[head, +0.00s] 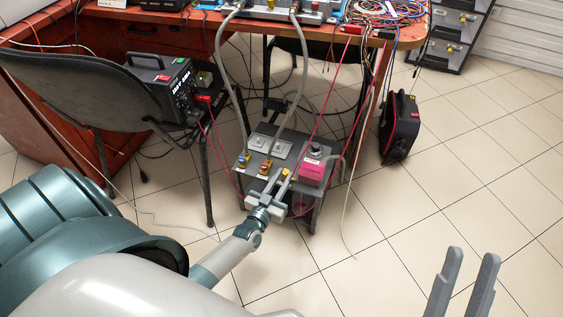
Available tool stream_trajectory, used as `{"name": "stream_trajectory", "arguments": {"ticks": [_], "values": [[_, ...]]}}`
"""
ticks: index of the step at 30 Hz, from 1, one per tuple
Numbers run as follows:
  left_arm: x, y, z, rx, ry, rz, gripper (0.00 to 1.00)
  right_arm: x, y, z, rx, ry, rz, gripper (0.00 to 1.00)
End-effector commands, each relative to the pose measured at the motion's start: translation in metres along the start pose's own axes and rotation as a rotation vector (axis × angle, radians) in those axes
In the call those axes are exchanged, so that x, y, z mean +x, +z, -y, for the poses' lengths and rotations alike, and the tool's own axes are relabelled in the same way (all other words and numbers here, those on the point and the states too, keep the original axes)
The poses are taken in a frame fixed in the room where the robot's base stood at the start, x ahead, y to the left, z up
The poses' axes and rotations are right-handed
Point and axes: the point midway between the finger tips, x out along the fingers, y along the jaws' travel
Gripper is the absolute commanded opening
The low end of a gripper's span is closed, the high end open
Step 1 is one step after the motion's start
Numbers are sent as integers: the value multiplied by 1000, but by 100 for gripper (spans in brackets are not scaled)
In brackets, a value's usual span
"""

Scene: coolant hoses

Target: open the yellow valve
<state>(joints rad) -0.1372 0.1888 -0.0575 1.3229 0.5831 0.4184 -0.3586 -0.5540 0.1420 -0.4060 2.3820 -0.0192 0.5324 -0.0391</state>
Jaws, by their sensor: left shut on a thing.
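The yellow valve (287,173) sits on top of a dark grey cart (322,151), just left of a pink box. My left gripper (285,180) reaches in from the lower left and is shut on the yellow valve's handle. Its fingers partly hide the valve, and the exact angle of the handle is hard to tell. Two other valves, one with blue (242,160) and one with red (265,166), stand to the left on the same cart. My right gripper (472,252) is open and empty at the lower right, over the floor, far from the cart.
The pink box (312,172) with a dark knob stands close right of my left gripper. Grey hoses (229,88) rise from the cart to a red desk (197,36). A chair (95,90) holds a black power unit (165,82).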

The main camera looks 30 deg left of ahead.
Motion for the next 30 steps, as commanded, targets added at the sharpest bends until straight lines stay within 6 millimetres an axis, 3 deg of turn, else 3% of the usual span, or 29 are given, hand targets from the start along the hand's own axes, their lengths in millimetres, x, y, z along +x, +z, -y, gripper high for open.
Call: {"name": "stream_trajectory", "arguments": {"ticks": [10, 24, 25, 30], "values": [[0, -1, -4, -2, -95, 0, 0, -20, 24, 17, 37, 0, 191, 31], [0, 0, -4, 1, -107, -1, 0, -24, 27, 19, 42, 0, 213, 31], [0, 0, -4, 1, -107, -1, 25, -24, 27, 19, 42, 0, 213, 31], [0, 0, -3, 0, -107, -1, 28, -24, 27, 19, 42, 0, 213, 31]]}}
